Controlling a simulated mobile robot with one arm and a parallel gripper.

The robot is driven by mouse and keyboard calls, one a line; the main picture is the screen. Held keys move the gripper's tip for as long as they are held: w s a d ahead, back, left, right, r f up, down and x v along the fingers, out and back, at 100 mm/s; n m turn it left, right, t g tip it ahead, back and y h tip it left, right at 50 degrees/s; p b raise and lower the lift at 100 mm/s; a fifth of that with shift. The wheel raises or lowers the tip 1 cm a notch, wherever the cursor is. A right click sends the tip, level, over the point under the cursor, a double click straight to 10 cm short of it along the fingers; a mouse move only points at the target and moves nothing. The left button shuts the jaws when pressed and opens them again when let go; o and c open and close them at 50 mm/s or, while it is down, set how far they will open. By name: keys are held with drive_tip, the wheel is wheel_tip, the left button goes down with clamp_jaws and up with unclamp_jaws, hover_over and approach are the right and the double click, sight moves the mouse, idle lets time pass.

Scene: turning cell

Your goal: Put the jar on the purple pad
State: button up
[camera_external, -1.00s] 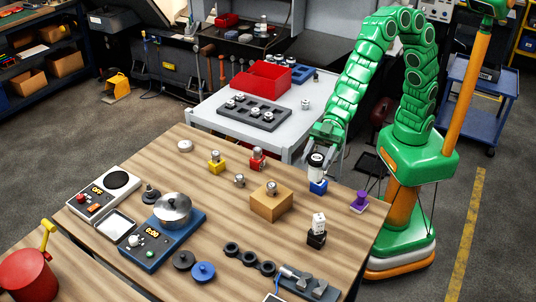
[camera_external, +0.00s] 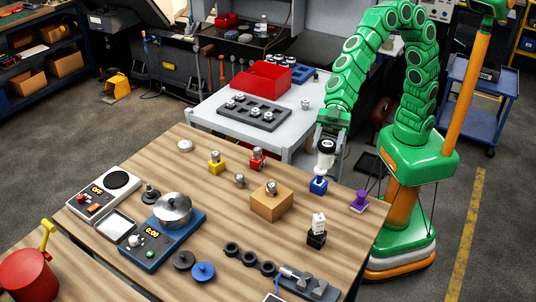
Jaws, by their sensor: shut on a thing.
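The white jar with a dark band (camera_external: 325,164) is in my gripper (camera_external: 327,146), near the right end of the wooden table. My gripper points down and is shut on the jar's upper part. The jar is over a small blue block (camera_external: 318,186); I cannot tell whether its bottom touches the block. The purple pad (camera_external: 359,201) is on the table to the right of the blue block, near the right edge, and nothing stands on it.
A black block with a white item (camera_external: 317,230) stands in front of the pad. A wooden block (camera_external: 271,203) with a metal part is to the left. Yellow (camera_external: 216,166) and red (camera_external: 257,163) blocks stand further back. The grey side table (camera_external: 206,112) is behind.

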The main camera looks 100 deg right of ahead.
drive_tip(key=s+d+f+n+g+y, duration=0.1)
drive_tip(key=s+d+n+g, duration=0.2)
drive_tip(key=s, duration=0.6)
drive_tip(key=s+d+f+n+g, duration=0.1)
drive_tip(key=s+d+n+g, duration=0.25)
drive_tip(key=s, duration=0.55)
drive_tip(key=s+d+f+n+g+y, duration=0.1)
drive_tip(key=s+d+f+n+g, duration=0.2)
drive_tip(key=s, duration=0.6)
hover_over(362, 193)
drive_tip(key=shift+f, duration=4.35)
drive_tip(key=shift+f+g, duration=0.35)
drive_tip(key=shift+f, duration=1.05)
drive_tip(key=shift+f, duration=0.1)
drive_tip(key=o, duration=1.1)
